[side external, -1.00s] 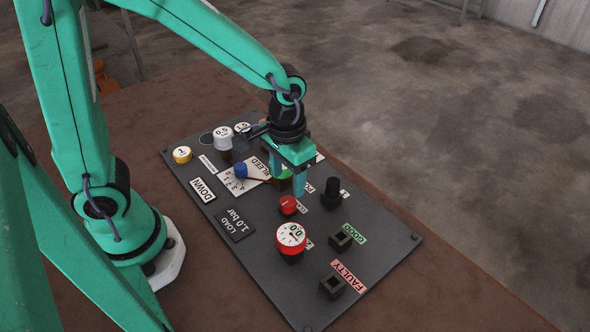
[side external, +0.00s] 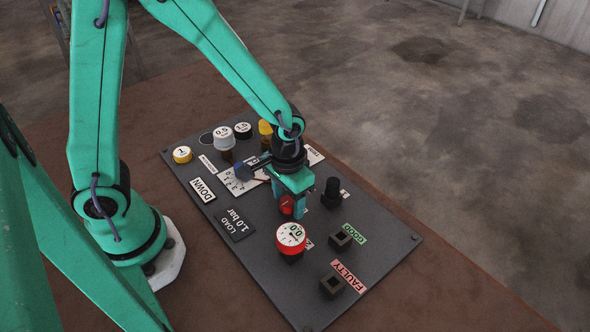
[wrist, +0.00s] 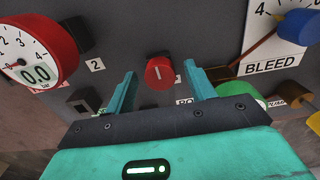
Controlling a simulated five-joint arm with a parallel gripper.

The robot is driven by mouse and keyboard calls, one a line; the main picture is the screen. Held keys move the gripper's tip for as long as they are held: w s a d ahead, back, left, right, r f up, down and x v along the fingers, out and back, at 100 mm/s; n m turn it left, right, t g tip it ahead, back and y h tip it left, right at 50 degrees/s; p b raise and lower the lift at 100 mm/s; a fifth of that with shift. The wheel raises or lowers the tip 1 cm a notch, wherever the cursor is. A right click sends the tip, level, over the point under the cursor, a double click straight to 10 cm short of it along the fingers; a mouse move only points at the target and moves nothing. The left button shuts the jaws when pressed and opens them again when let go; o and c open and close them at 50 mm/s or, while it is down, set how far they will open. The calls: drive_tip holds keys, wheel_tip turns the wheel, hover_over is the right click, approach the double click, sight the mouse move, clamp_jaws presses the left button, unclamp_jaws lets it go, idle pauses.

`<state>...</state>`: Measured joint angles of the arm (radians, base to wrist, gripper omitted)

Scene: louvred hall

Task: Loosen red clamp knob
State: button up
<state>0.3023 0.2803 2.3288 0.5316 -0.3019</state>
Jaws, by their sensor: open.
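The red clamp knob (side external: 287,205) is a small round knob with a pale line on its face, standing on the dark panel. In the wrist view the red knob (wrist: 160,71) sits between my two open fingers, with a gap on each side. My gripper (wrist: 160,88) is open and empty. In the side view my gripper (side external: 291,207) is low at the knob, and its fingers partly hide it. I cannot tell whether the fingertips reach down to the knob's full depth.
A red-rimmed gauge (side external: 291,237) stands close in front of the knob. A black knob (side external: 331,193) is to its right. The blue-tipped BLEED lever (side external: 244,172) is behind left. The panel's front left is clear.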

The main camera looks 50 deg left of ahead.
drive_tip(key=shift+f, duration=0.8)
clamp_jaws()
